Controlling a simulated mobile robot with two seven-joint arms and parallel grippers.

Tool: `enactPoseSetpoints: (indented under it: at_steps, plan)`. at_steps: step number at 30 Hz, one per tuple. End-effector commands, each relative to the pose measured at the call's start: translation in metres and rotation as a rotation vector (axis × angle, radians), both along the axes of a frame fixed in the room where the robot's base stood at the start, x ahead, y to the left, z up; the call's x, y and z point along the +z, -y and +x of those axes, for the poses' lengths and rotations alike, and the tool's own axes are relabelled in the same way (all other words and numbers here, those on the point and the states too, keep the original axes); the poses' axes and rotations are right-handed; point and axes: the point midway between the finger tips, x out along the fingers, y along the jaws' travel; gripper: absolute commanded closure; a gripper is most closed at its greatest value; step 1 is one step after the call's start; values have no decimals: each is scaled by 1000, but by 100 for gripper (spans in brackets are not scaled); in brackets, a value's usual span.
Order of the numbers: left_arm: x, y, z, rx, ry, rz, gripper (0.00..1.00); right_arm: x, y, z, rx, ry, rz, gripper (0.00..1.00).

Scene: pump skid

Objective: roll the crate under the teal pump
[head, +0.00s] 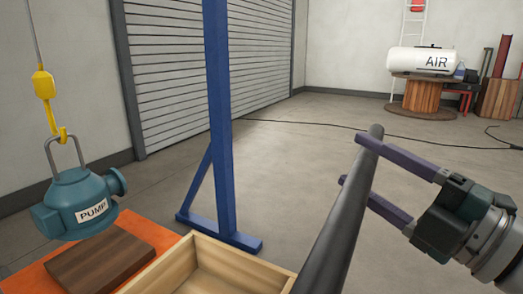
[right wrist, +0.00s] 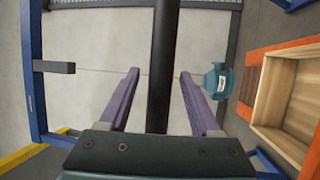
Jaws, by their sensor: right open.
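The teal pump (head: 76,203) hangs from a yellow hook (head: 61,136) at the left of the head view. It also shows in the right wrist view (right wrist: 217,81). The open wooden crate (head: 173,266) is at the bottom, right of the pump; its inside looks empty. It also shows in the right wrist view (right wrist: 270,88). A dark round bar (head: 335,228) rises at the right of the crate. My right gripper (head: 352,160) is open, with its purple fingers on either side of the bar and gaps beside it. My left gripper is not in view.
An orange surface (head: 160,232) with a brown board (head: 100,262) lies below the pump. A blue post (head: 217,110) with a braced foot stands behind the crate. A black cable (head: 330,123) crosses the floor. A white air tank (head: 422,60) stands far back. The middle floor is clear.

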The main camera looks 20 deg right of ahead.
Motion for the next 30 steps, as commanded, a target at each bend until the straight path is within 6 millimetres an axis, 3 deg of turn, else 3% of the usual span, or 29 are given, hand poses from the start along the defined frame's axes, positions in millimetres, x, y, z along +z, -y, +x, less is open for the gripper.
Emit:
enactPoseSetpoints:
  at_steps: [7,18,30]
  plan:
    - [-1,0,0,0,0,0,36,6,-10,30,1,0,0,36]
    - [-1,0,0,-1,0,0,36,7,-11,36,-1,-2,0,36]
    - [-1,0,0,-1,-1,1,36,7,-11,36,-1,-1,1,81]
